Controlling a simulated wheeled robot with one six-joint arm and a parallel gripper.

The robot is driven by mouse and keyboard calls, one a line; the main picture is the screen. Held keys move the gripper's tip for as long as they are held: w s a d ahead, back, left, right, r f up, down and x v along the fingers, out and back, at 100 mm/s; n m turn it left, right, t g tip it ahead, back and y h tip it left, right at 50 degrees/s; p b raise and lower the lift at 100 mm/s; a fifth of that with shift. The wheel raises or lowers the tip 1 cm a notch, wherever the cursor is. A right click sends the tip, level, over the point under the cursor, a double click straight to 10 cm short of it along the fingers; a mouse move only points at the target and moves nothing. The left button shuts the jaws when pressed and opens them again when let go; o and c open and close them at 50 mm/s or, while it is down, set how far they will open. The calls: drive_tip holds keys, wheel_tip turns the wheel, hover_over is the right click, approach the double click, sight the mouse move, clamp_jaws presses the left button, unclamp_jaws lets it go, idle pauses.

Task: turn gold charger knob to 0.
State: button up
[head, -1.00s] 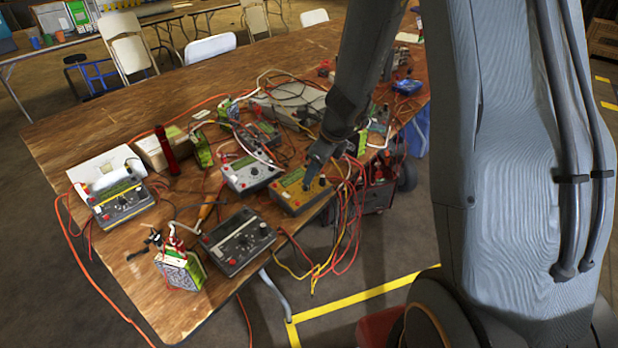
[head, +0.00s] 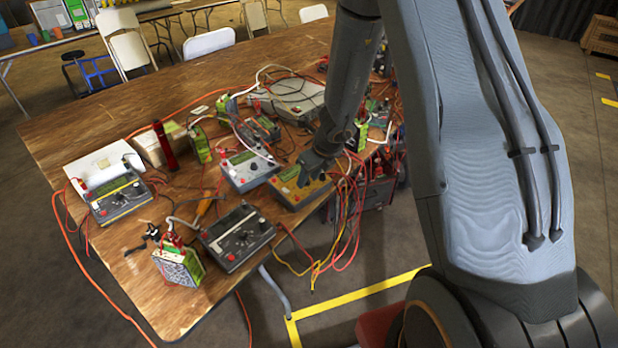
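The gold charger (head: 290,196) lies near the front edge of the wooden table, with its panel facing up. It has a greenish display on its left part and a red terminal at its front left. My gripper (head: 306,179) points down at the right part of its panel, at or just above the surface. The gripper hides the gold charger's knob, so its setting does not show. I cannot tell whether the fingers touch the knob, or whether they are open or shut.
A white-grey charger (head: 249,172) sits just left of the gold one. A dark charger (head: 237,238) and a yellow-trimmed charger (head: 120,199) lie further left. Green battery packs (head: 181,266) and loose cables crowd the table. Red and yellow leads (head: 345,215) hang close right of my gripper.

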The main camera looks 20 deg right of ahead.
drive_tip(key=shift+c, duration=0.4)
clamp_jaws()
drive_tip(key=shift+n, duration=0.3)
drive_tip(key=n, duration=0.3)
drive_tip(key=shift+w+d+n+g+y, duration=0.1)
drive_tip(key=shift+d+n+g+y, duration=0.05)
drive_tip(key=shift+n+g+y, duration=0.2)
drive_tip(key=n, duration=0.4)
drive_tip(key=shift+w+n+g+y, duration=0.15)
drive_tip(key=shift+n+g+y, duration=0.1)
drive_tip(key=shift+n+g, duration=0.1)
drive_tip(key=n, duration=0.4)
drive_tip(key=shift+w+d+n+g, duration=0.1)
drive_tip(key=shift+w+n+g, duration=0.05)
drive_tip(key=shift+n+g, duration=0.2)
drive_tip(key=shift+w+r+n+g+b, duration=0.1)
drive_tip(key=shift+n+g+b, duration=0.25)
drive_tip(key=shift+n, duration=0.75)
drive_tip(key=shift+w+n+g+b, duration=0.15)
drive_tip(key=shift+n+b, duration=0.25)
drive_tip(key=shift+n, duration=0.65)
drive_tip(key=shift+s, duration=0.1)
